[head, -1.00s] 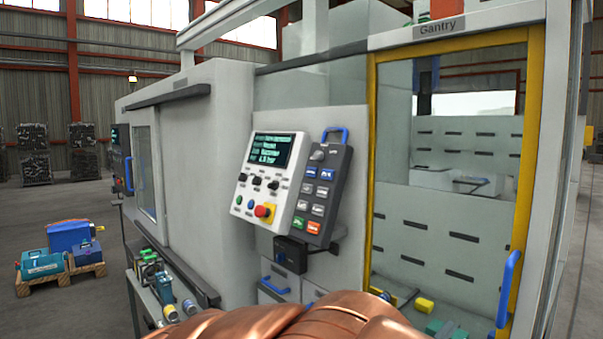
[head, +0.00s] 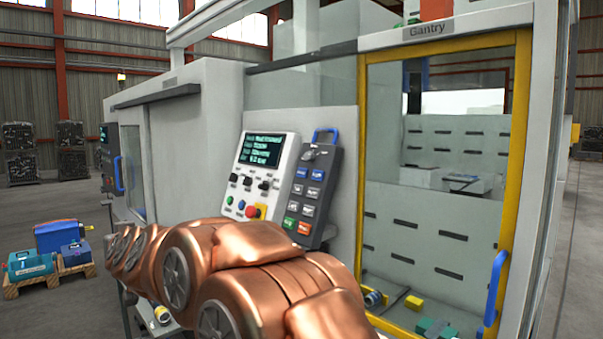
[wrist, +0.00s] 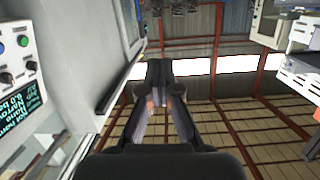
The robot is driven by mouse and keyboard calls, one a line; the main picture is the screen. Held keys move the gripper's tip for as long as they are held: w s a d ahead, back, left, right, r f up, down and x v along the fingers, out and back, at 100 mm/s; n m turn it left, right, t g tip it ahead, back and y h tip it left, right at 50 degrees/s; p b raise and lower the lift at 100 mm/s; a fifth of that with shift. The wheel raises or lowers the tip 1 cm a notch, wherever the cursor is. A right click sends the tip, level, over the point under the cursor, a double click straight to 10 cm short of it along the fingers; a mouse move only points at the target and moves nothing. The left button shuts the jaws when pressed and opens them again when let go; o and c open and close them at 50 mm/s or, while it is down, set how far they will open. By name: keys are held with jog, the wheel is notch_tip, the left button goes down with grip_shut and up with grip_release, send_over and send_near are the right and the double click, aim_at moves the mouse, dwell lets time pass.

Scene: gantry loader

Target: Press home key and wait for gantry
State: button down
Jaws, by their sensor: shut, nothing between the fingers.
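The dark handheld keypad (head: 308,190) hangs by its blue handle beside the white control panel (head: 262,178). It has blue, grey, green and red keys; their labels are too small to read, so I cannot tell which is home. The panel has a lit screen (head: 262,149), black knobs and a red button on yellow. My copper arm crosses in front, below the panel and keypad. My gripper (wrist: 164,72) shows in the wrist view, shut and empty, apart from the panel, whose screen (wrist: 20,103) is at left. The keypad is not clear there.
The gantry cell's yellow-framed door (head: 440,185) with a blue handle (head: 495,288) stands right of the keypad. A pallet with blue and teal machines (head: 50,255) sits on the floor at left. Open floor lies around it.

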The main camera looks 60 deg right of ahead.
aim_at(302, 173)
jog(key=s+d+r+m+g+h, duration=0.1)
jog(key=s+d+r+m+h, duration=0.2)
jog(key=d, duration=0.5)
jog(key=s+d+r+m+g+h, duration=0.2)
jog(key=d+r+m+h, duration=0.1)
jog(key=d+r+h, duration=0.4)
jog(key=s+d+r+m+g+h, duration=0.1)
jog(key=s+d+r+m+h, duration=0.15)
jog(key=d, duration=0.75)
jog(key=s+d+r+m+g+h, duration=0.1)
jog(key=s+d+m+g+h, duration=0.3)
jog(key=s+d+g, duration=0.3)
jog(key=shift+s+d+r+m+p, duration=0.3)
jog(key=shift+s+d+m+p, duration=0.05)
jog(key=shift+s+m, duration=0.3)
jog(key=s+d+f+b, duration=0.2)
jog(key=d+b, duration=0.3)
jog(key=d, duration=0.3)
jog(key=shift+f, duration=0.5)
jog(key=shift+s+d, duration=0.15)
